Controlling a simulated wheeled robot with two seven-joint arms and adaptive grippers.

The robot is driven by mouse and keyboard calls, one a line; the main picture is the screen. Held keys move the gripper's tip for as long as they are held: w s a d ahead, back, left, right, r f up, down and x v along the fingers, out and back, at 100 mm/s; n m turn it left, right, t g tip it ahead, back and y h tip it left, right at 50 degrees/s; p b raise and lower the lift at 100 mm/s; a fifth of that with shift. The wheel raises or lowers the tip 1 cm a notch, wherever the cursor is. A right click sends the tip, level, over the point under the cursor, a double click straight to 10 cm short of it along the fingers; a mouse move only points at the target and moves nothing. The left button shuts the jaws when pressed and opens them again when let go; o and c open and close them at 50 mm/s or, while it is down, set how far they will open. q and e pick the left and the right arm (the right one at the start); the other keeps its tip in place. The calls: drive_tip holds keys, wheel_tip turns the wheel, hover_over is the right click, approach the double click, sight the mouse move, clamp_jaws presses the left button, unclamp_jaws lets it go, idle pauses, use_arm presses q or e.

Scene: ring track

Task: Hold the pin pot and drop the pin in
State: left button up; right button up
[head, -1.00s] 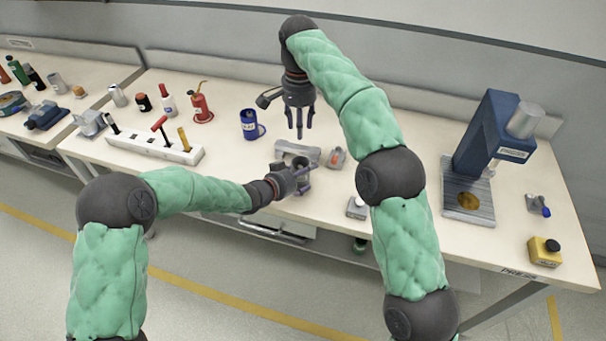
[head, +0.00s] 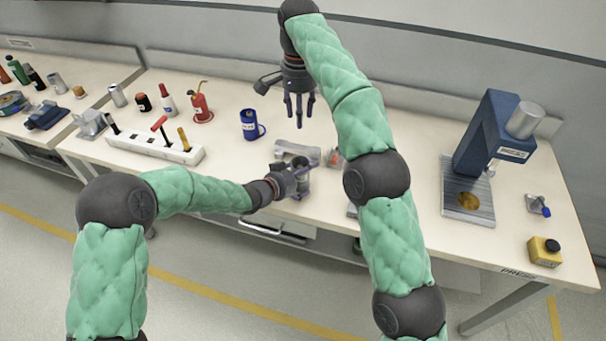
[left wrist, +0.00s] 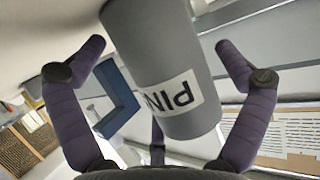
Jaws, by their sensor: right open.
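The pin pot (left wrist: 165,75), a grey cylinder with a white label reading "PIN", is between the fingers of my left gripper (left wrist: 160,70). In the left wrist view the fingers stand around it, with small gaps showing at both sides. In the head view my left gripper (head: 300,182) is at the table's front edge, and the pot (head: 303,174) is partly hidden by it. My right gripper (head: 299,112) is open and empty, above the table behind the pot. I cannot make out the pin.
A grey fixture (head: 292,149) and a small orange item (head: 335,156) lie behind my left gripper. A blue press (head: 485,140) stands right. My right forearm hides part of the table.

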use_arm(q)
drive_tip(key=v, duration=1.2)
